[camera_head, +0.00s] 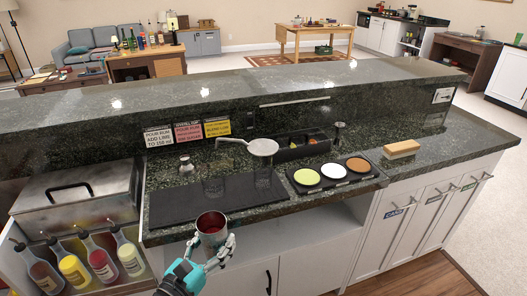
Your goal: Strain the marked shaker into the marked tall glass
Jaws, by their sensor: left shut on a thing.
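My left gripper (222,246) is shut on an open metal shaker tin (203,238) with dark red liquid inside. The tin is held about upright at the front edge of the counter, in front of the black bar mat (180,207). A clear tall glass (263,178) stands on the counter at the mat's right part. A second clear glass (213,187) stands to the left on the mat. I cannot make out a mark on the shaker or either glass. My right gripper is not in view.
A tray with green, white and brown discs (333,171) lies right of the glass. Behind it are a black caddy (300,149) and a jigger (339,132). A small metal-topped item (186,166) stands behind the mat. Bottles (103,264) and a steel bin (75,195) are at left.

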